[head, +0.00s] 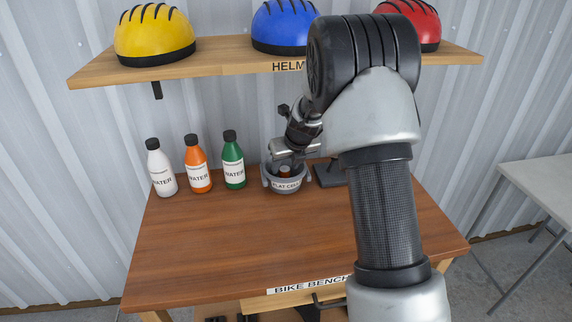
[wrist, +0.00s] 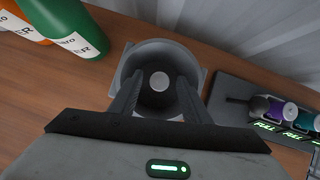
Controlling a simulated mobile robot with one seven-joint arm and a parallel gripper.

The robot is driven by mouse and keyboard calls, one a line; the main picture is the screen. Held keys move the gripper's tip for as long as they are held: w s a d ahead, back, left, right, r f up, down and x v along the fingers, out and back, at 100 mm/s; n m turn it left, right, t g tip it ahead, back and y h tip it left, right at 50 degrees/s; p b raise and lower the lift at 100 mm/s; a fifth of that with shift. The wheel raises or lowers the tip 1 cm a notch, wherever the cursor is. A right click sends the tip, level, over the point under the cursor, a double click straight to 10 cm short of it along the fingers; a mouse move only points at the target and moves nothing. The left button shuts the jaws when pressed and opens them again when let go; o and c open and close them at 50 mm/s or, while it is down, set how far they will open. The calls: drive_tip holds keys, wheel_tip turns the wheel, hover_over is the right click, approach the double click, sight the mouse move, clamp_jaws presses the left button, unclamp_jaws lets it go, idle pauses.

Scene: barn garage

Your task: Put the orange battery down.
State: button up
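The orange battery (head: 285,171) shows as a small orange patch inside the grey bowl (head: 284,185), whose label seems to read "FLAT CELL". In the wrist view its pale round end (wrist: 159,82) faces me near the middle of the bowl (wrist: 140,55); its sides are hidden in shadow. My gripper (wrist: 159,90) reaches down into the bowl with its fingers spread, one on each side of the battery. Dark gaps show between the fingers and the pale end, so the gripper looks open.
A dark charger (wrist: 235,90) with a purple (wrist: 258,107) and a teal battery and green "FULL" lights stands right of the bowl. White, orange and green bottles (head: 233,160) stand left. A helmet shelf (head: 220,58) hangs above. The bench front (head: 240,250) is clear.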

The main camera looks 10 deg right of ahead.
drive_tip(key=shift+r, duration=0.3)
drive_tip(key=p+v, duration=0.1)
drive_tip(key=v, duration=0.7)
